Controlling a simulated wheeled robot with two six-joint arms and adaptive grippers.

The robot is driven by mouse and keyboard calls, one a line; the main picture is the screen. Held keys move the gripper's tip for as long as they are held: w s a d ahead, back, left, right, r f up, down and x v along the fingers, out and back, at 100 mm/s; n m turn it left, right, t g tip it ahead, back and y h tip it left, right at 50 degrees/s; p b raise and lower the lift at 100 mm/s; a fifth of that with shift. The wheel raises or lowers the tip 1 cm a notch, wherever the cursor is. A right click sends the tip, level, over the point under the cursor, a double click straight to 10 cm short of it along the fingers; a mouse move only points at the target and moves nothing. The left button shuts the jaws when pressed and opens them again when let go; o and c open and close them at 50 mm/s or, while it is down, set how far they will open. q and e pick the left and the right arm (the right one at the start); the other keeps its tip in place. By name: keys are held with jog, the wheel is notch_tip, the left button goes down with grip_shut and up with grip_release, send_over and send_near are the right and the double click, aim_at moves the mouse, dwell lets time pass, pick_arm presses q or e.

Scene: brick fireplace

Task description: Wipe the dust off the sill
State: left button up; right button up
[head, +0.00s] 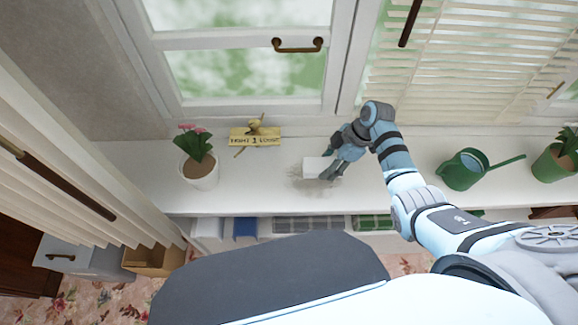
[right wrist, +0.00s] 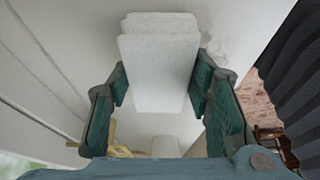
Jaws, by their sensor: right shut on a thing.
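The white sill (head: 250,199) runs across the head view below the window. A grey-brown patch of dust (head: 306,184) lies on it near the middle. My right gripper (head: 331,163) is shut on a white block-like pad (head: 316,167), at the dust patch. In the right wrist view the pad (right wrist: 158,65) sits between both fingers. I cannot tell whether the pad touches the sill. Part of the dust is hidden by the pad and gripper. My left gripper is not in view.
A white pot with pink flowers (head: 199,173) and a small yellow sign (head: 254,137) stand left of the dust. A green watering can (head: 465,169) and a green potted plant (head: 555,162) stand right. The window (head: 240,75) is behind. Striped curtains hang at left.

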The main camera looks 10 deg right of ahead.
jog(key=shift+s+d+b, duration=0.2)
jog(key=shift+d, duration=0.65)
jog(key=shift+s+d+b, duration=0.2)
jog(key=shift+d, duration=0.7)
jog(key=shift+s+d+b, duration=0.2)
jog(key=shift+d, duration=0.95)
jog(key=shift+r+p, duration=0.7)
jog(key=shift+p, duration=0.4)
notch_tip(320, 180, up, 3)
jog(key=p, duration=0.3)
jog(key=shift+a, duration=0.1)
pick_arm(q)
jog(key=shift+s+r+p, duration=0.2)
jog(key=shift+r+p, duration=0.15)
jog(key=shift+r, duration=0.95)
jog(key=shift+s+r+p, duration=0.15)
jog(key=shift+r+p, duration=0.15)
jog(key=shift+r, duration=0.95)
pick_arm(e)
jog(key=shift+r, duration=1.1)
